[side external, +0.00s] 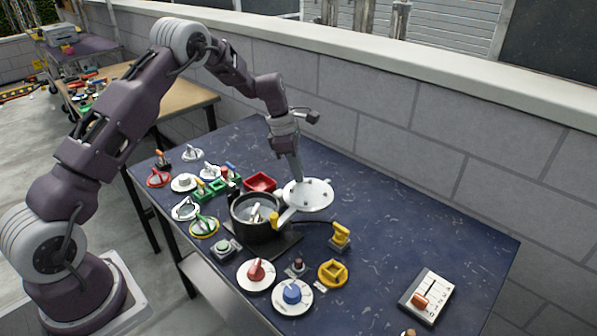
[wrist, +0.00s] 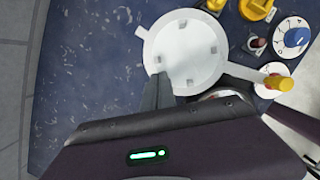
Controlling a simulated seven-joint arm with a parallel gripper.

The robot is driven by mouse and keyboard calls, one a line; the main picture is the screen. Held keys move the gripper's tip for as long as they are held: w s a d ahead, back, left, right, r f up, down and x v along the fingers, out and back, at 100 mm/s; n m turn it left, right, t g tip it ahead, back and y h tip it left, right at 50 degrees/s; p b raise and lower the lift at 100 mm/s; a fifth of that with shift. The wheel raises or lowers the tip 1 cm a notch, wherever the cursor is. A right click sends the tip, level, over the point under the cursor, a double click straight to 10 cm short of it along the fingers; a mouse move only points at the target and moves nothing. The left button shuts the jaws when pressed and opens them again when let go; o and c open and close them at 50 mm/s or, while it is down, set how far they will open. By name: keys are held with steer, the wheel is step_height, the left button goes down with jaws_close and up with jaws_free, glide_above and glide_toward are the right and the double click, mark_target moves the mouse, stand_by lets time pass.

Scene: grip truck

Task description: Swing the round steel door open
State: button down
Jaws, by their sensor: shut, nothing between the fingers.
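The round steel door (side external: 308,196) is a pale disc with small studs. In the side view it stands out to the right of the dark round pot (side external: 242,224), whose mouth is uncovered. An arm with a yellow knob (side external: 275,221) joins the disc near the pot's rim. The wrist view shows the door (wrist: 190,45) and the yellow knob (wrist: 274,82). My gripper (side external: 298,180) is shut and empty, pointing down at the disc's far left edge. Its fingers (wrist: 158,88) overlap the disc's edge in the wrist view; contact is unclear. Pale pieces show inside the pot.
Several knobs and switches crowd the blue table around the pot, with a red tray (side external: 260,182) behind it. A yellow device (side external: 340,236) stands right of the pot. A switch box (side external: 425,297) is at the front right. The table's right and back are mostly clear before the grey wall.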

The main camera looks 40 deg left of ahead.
steer(key=s+a, duration=0.2)
steer(key=a, duration=0.1)
steer(key=shift+s+a, duration=0.15)
steer(key=v, duration=1)
steer(key=s+d+r+m+t, duration=0.1)
steer(key=s+d+r+m, duration=0.95)
steer(key=r, duration=0.35)
steer(key=s+d+m+t+y, duration=0.1)
steer(key=s+d+m, duration=0.1)
steer(key=s+m, duration=0.5)
steer(key=s+d+m+t+y, duration=0.1)
steer(key=s+m, duration=0.7)
steer(key=s, duration=0.8)
steer(key=shift+s+d+f+t, duration=0.25)
steer(key=shift+d+t, duration=0.15)
steer(key=shift+d, duration=0.45)
